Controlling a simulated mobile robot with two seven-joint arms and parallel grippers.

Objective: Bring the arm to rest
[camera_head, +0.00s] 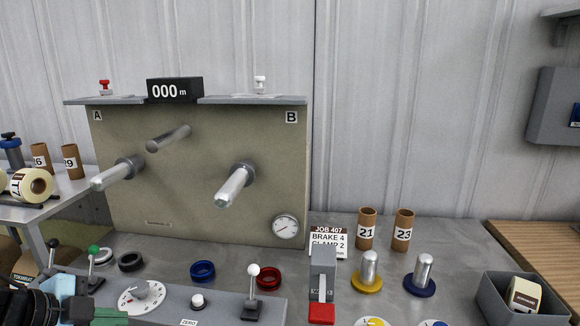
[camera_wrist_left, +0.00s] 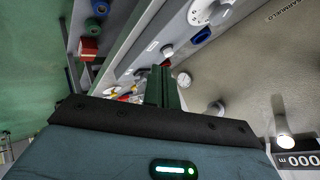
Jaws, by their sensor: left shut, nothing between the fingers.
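My left gripper (camera_head: 110,316) is at the lower left corner of the head view, beside the dial on the grey console. Its green fingers are together and hold nothing. In the left wrist view the shut fingers (camera_wrist_left: 161,88) point away from the camera, with the machine's panel beyond them. My right gripper is in neither view.
A stick wrapper machine (camera_head: 200,195) with spindles stands at the back. A console (camera_head: 220,305) with a dial (camera_head: 142,296) and a white-knobbed lever (camera_head: 253,278) is close by. Green-knobbed (camera_head: 94,262) and dark-knobbed levers are near my gripper. A grey bin (camera_head: 490,300) is at right.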

